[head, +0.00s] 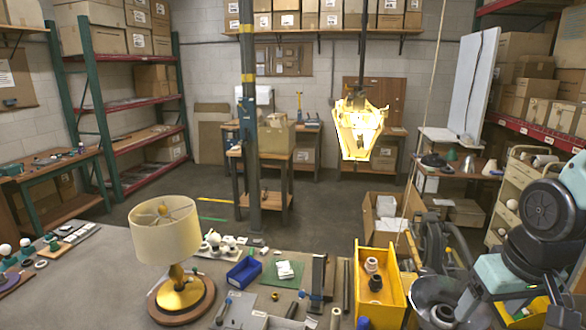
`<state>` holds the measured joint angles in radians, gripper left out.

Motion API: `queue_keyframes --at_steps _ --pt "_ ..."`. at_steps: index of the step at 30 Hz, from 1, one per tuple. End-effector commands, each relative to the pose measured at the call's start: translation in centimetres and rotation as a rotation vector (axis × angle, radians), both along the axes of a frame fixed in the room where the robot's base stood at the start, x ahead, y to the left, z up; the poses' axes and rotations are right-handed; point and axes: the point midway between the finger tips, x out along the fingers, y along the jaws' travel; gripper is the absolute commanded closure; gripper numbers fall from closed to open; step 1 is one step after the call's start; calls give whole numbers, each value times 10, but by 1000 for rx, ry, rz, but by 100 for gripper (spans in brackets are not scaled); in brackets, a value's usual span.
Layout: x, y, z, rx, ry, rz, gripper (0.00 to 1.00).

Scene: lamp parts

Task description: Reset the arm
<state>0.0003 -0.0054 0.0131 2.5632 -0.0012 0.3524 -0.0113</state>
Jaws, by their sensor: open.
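My arm shows at the right edge, with its big dark round joints and pale teal links bent over the right end of the bench. No fingertips of my gripper can be made out; the arm's end is lost behind its own links and the lower right edge. A table lamp (168,232) with a cream drum shade, brass stem and round wooden base stands upright at the front left of the grey bench (95,275). A dark metal dish-like shade (440,289) lies at the right, close beside my arm.
A yellow bin (364,283) with small parts, a blue tray (243,272), a dark upright clamp-like tool (319,280) and loose tools crowd the bench's middle. A lit yellow-framed lamp (359,126) hangs above. A green post (248,150) stands behind. The bench's left front is mostly clear.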

Motion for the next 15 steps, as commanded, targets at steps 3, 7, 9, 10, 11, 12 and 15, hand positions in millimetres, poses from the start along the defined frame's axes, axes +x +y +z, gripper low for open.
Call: queue_keyframes --at_steps 3,7,9,10,11,12,15 --pt "-6 25 -30 8 20 63 24" --pt "-15 51 -51 13 43 137 24" --pt "-22 66 -64 14 57 183 24" --pt "-26 73 -72 14 64 206 24" --pt "-30 80 -78 15 71 229 24" --pt "-36 91 -89 15 81 264 24" --pt "-56 118 -118 10 111 361 24"
